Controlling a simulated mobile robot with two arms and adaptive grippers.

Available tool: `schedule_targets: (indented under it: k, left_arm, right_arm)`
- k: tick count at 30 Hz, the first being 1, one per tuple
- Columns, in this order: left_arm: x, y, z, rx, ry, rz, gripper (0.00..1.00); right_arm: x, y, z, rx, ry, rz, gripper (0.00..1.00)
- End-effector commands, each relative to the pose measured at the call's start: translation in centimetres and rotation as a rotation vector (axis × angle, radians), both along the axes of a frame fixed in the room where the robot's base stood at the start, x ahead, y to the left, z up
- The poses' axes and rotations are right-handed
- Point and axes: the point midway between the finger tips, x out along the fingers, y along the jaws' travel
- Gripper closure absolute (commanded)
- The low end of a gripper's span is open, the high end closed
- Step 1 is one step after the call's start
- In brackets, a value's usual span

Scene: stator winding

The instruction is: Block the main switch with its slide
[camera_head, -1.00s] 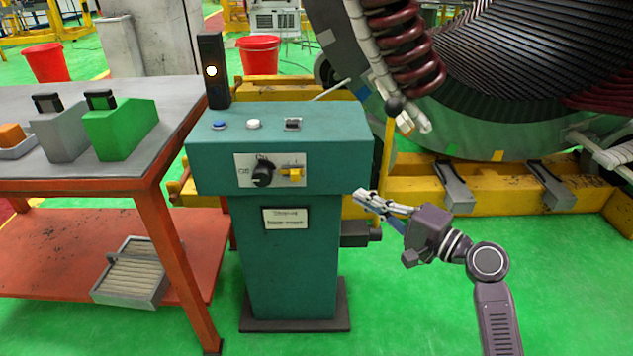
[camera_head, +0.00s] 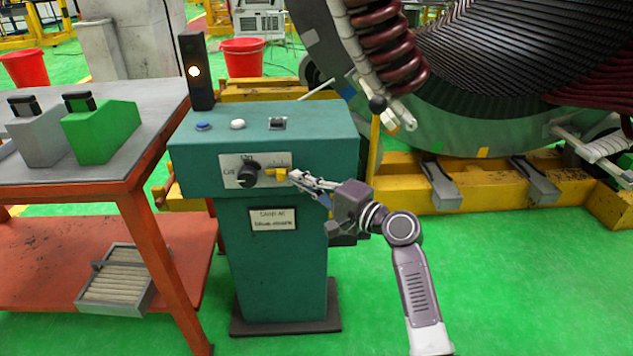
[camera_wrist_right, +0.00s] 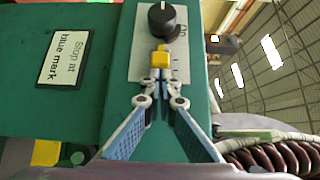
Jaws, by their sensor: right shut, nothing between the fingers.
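The main switch, a black round knob (camera_head: 248,175), sits on a pale plate on the front of the teal cabinet (camera_head: 190,160). The yellow slide (camera_head: 281,173) is on the same plate, just right of the knob. In the right wrist view the slide (camera_wrist_right: 160,58) lies just below the knob (camera_wrist_right: 162,17), with a small gap between them. My right gripper (camera_head: 293,175) is shut and empty, its tips at the slide's right side. In the wrist view the tips (camera_wrist_right: 160,74) are at the slide's near edge; I cannot tell whether they touch. My left gripper is not in view.
A blue button (camera_head: 203,126), a white button (camera_head: 238,124) and a lit signal post (camera_head: 195,72) stand on the cabinet top. A red-legged table (camera_head: 130,172) is at left. The large stator (camera_head: 480,115) is behind at right. Green floor is free at right.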

Motion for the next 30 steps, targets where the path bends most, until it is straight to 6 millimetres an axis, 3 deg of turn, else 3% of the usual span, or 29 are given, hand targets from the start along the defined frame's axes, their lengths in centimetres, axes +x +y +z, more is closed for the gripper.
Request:
schedule_targets:
  k: [15,21,30]
  left_arm:
    - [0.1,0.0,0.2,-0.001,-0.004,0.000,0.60]
    - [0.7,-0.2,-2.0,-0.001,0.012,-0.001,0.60]
    - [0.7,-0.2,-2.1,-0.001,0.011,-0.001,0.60]
  right_arm:
    - [0.0,0.9,0.1,0.001,0.001,0.000,1.00]
    - [0.0,2.6,0.1,0.001,0.001,0.000,1.00]
    - [0.0,2.7,0.0,0.001,-0.001,0.001,1.00]
